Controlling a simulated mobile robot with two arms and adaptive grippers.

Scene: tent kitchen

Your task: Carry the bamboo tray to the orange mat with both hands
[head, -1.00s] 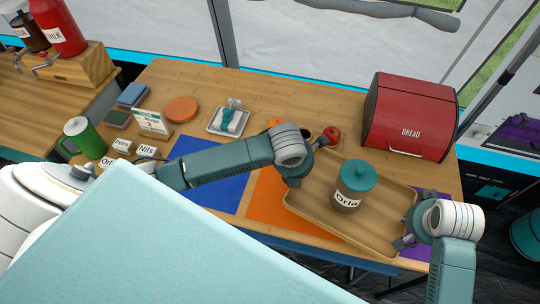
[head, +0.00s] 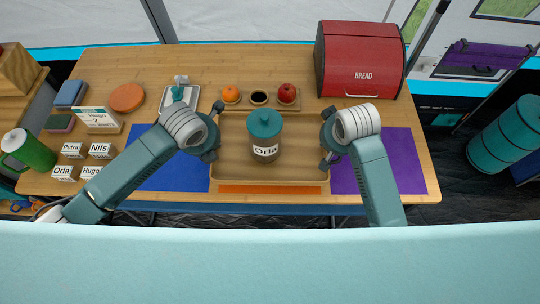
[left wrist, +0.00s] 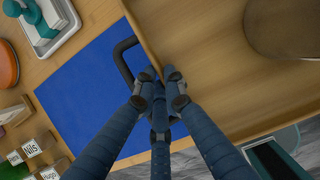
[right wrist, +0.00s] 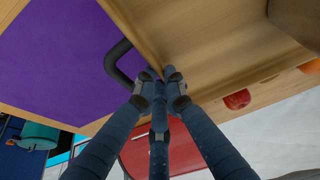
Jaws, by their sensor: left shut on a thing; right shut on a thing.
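The bamboo tray (head: 235,172) lies level over the orange mat (head: 270,189), of which only a strip shows along the tray's front edge. I cannot tell whether the tray touches the mat. A jar with a teal lid, labelled Orla (head: 265,137), stands upright on the tray. My left gripper (head: 213,150) is shut on the tray's left side, by the dark handle (left wrist: 124,62). My right gripper (head: 326,152) is shut on its right side, by the other dark handle (right wrist: 116,66). The fingertips meet at the tray's rim in both wrist views.
A blue mat (head: 170,172) lies left of the tray and a purple mat (head: 400,160) right. Behind it stand a small wooden holder with an orange (head: 231,94) and a red apple (head: 287,93), and a red bread box (head: 362,62). Name blocks (head: 103,150) are at left.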

